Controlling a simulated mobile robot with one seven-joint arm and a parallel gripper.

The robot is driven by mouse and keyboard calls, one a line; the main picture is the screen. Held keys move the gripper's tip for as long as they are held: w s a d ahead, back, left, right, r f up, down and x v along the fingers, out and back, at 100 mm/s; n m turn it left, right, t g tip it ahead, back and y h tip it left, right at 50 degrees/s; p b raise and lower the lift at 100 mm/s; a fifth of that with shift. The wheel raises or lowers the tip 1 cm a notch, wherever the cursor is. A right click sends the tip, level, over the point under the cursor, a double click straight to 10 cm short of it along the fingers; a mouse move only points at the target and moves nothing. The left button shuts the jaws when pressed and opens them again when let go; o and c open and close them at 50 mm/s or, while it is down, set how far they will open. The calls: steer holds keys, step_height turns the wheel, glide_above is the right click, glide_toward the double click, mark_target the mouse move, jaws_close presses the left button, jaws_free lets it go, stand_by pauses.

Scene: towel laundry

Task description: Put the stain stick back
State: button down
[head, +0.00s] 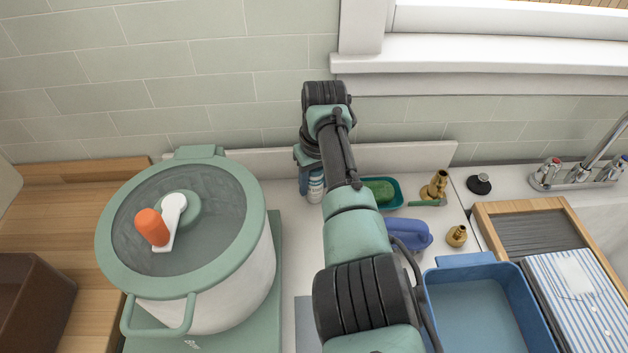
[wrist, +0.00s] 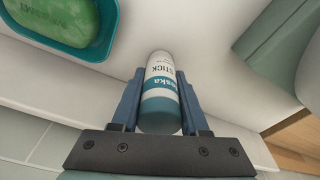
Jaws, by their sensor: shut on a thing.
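The stain stick (wrist: 160,92) is a small white and teal cylinder with "STICK" on its label. In the wrist view it lies between the two blue fingers of my gripper (wrist: 160,76), which is shut on it. In the head view the stick (head: 315,187) shows low beside my gripper (head: 311,181), near the back of the white counter, left of the soap dish. My arm hides part of this area. I cannot tell whether the stick touches the counter.
A teal dish (head: 397,201) with green soap (head: 380,190) sits close to the right. A large pot (head: 232,262) stands on the left. A purple-blue bottle (head: 410,234), brass fittings (head: 434,186) and a blue tub (head: 470,310) are on the right.

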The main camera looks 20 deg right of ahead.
steer(key=shift+f, duration=0.25)
steer(key=shift+c, duration=2.1)
jaws_free()
steer(key=shift+r, duration=0.1)
steer(key=r, duration=0.4)
steer(key=s+r, duration=0.1)
steer(key=r, duration=0.7)
steer(key=shift+s+d+r, duration=0.1)
steer(key=shift+s+d, duration=0.1)
steer(key=shift+s, duration=0.2)
